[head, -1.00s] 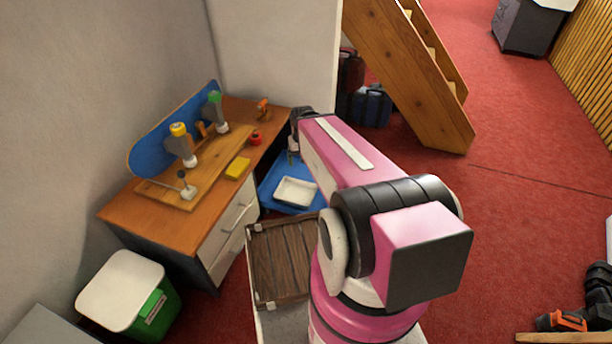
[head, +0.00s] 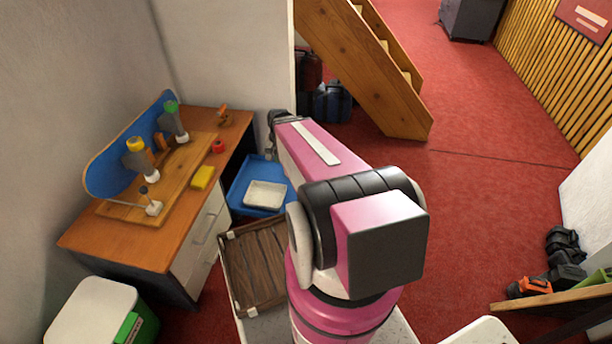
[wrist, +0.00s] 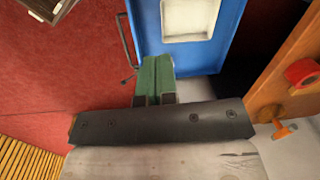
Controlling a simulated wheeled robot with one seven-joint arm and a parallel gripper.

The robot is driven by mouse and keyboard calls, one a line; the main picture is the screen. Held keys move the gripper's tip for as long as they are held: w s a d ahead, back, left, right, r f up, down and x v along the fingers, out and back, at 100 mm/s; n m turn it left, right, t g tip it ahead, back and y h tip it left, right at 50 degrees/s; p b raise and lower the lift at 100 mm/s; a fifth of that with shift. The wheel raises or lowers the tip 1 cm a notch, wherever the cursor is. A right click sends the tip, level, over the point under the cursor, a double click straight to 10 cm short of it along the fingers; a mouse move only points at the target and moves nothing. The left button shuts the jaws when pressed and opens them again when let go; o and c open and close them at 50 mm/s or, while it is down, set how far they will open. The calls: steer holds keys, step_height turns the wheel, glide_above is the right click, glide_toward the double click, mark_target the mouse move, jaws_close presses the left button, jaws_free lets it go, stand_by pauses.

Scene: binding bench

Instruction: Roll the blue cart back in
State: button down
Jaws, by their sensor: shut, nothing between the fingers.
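The blue cart (head: 238,192) stands at the right end of the wooden desk, partly hidden behind my arm in the head view. A shallow white tray (head: 265,195) lies on its top. In the wrist view the cart (wrist: 147,30) fills the top middle, with a dark bar handle (wrist: 127,42) along its left side. My gripper (wrist: 155,60) is shut and empty, its green fingers over the cart's near edge in that picture. I cannot tell whether they touch it. In the head view my arm mostly hides the gripper.
The desk (head: 150,245) holds a yellow block, a red roll and tool fixtures. A brown slatted crate (head: 255,265) sits close in front. A white-lidded green bin (head: 140,325) is at lower left. Wooden stairs (head: 370,70) rise behind. Red floor is open to the right.

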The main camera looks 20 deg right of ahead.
steer(key=w+d+f+m+t+y, duration=0.1)
steer(key=w+d+f+m, duration=0.3)
steer(key=d+f+m, duration=0.4)
steer(key=w+d+f+m+y, duration=0.1)
steer(key=w+d+f+m, duration=0.2)
steer(key=d+f+m, duration=0.5)
steer(key=w+d+f+m+t+y, duration=0.1)
steer(key=w+d+f+m, duration=0.3)
steer(key=d, duration=0.7)
steer(key=shift+n, duration=0.3)
steer(key=x, duration=0.8)
steer(key=a+x, duration=0.1)
steer(key=x, duration=0.3)
steer(key=shift+w+r, duration=0.3)
steer(key=shift+w, duration=0.05)
steer(key=shift+w+a, duration=0.35)
steer(key=shift+a, duration=0.2)
steer(key=shift+w+a, duration=0.1)
steer(key=w+a, duration=0.9)
steer(key=a, duration=0.5)
steer(key=w+a, duration=1)
steer(key=a, duration=0.5)
steer(key=shift+w, duration=0.15)
